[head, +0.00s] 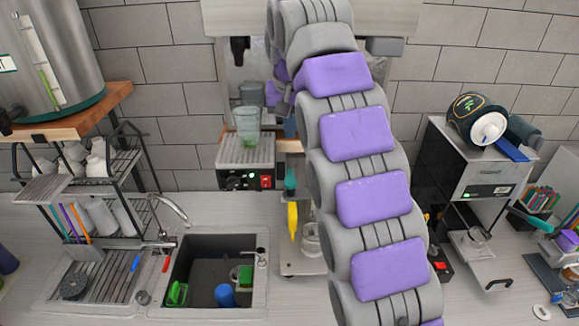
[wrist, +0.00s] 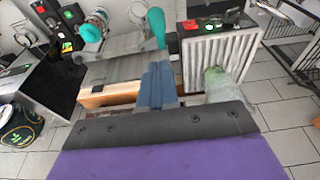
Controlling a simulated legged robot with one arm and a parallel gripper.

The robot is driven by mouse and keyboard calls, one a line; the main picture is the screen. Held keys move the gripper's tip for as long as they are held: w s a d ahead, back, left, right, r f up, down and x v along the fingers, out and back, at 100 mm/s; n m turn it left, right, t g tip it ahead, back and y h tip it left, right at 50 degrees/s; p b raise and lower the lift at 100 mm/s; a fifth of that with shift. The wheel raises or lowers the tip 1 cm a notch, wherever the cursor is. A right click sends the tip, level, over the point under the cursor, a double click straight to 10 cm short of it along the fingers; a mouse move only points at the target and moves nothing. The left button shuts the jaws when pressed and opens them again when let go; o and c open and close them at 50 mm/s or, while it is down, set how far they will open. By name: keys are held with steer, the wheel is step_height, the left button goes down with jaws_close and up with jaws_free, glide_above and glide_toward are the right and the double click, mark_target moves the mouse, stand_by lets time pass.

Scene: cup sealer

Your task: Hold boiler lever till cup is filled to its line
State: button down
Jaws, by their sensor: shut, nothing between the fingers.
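A clear cup (head: 247,118) with a greenish tint in its lower part stands upright on a ribbed metal stand (head: 245,150). Its fill line cannot be made out. The cup (wrist: 215,84) is partly hidden by my wrist in the wrist view. My gripper (head: 290,127) is just right of the cup, apart from it. Its blue fingers (wrist: 158,84) are shut together and empty. A dark tap-like part (head: 238,50) hangs above the cup; I cannot tell whether it is the boiler lever. My arm hides the area to its right.
A large metal cylinder (head: 45,55) stands on a wooden shelf (head: 85,115) at upper left. Below are a dish rack (head: 90,205) and a sink (head: 210,270). A sealer-like machine (head: 480,180) stands at right. The counter left of my arm has some free room.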

steer(key=shift+f, duration=0.1)
steer(key=b, duration=0.3)
glide_above(290, 180)
steer(key=x, duration=0.3)
steer(key=s+x, duration=0.1)
steer(key=x, duration=0.2)
steer(key=s+x, duration=0.1)
steer(key=x, duration=0.2)
steer(key=shift+f, duration=0.5)
steer(key=shift+s+f+p, duration=0.15)
steer(key=shift+f, duration=0.45)
steer(key=shift+s+f+p, duration=0.15)
steer(key=shift+f, duration=1.15)
steer(key=shift+s+f+b, duration=0.1)
steer(key=shift+f+b, duration=0.05)
steer(key=shift+b, duration=0.15)
